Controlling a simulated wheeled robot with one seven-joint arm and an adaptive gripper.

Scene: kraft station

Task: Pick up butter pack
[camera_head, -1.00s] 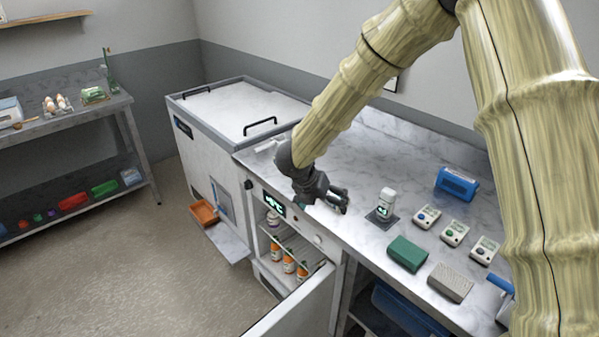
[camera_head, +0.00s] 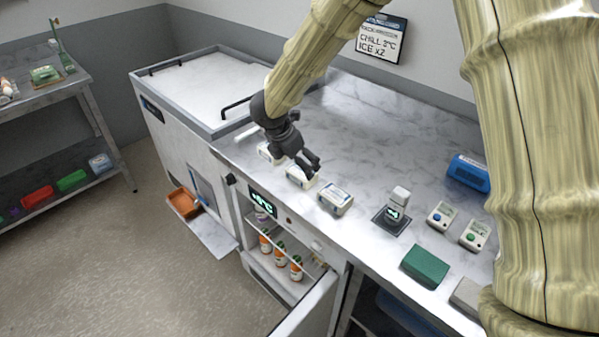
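Three small white packs with blue markings lie in a row on the marble counter. They are a left pack (camera_head: 269,152), a middle pack (camera_head: 298,179) and a right pack (camera_head: 336,198). Their labels are too small to read, so I cannot tell which is the butter pack. My gripper (camera_head: 313,168) is over the middle pack, fingers angled down, and hides part of it. I cannot tell whether it touches the pack or how far apart its fingers are.
A white device on a dark pad (camera_head: 397,206), two small button boxes (camera_head: 441,216), a green block (camera_head: 425,265) and a blue case (camera_head: 469,172) stand to the right. Below, an open fridge (camera_head: 282,252) holds orange bottles. A white chest (camera_head: 195,95) stands left.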

